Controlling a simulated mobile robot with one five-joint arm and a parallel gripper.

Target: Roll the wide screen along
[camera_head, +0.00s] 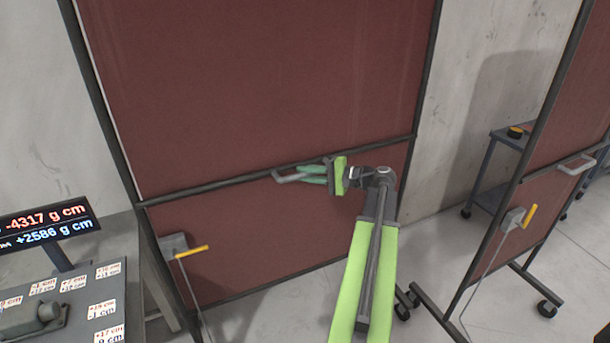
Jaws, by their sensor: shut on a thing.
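The wide screen (250,80) is a tall dark-red panel in a dark frame, filling the middle of the view. A crossbar (220,186) runs across it, with a grey handle (284,178) near its middle. My gripper (306,175) reaches in from the right and is shut on this handle. The fingers hide the handle's right part. A grey box with a yellow lever (192,251) sits at the screen's lower left. The feet of the screen are mostly out of sight.
A second dark-red screen (575,130) on castors stands at the right, with its own handle (576,165) and yellow lever (529,215). A grey bench (70,285) with a display (45,232) is close at the left. A wheeled cart (515,140) stands behind.

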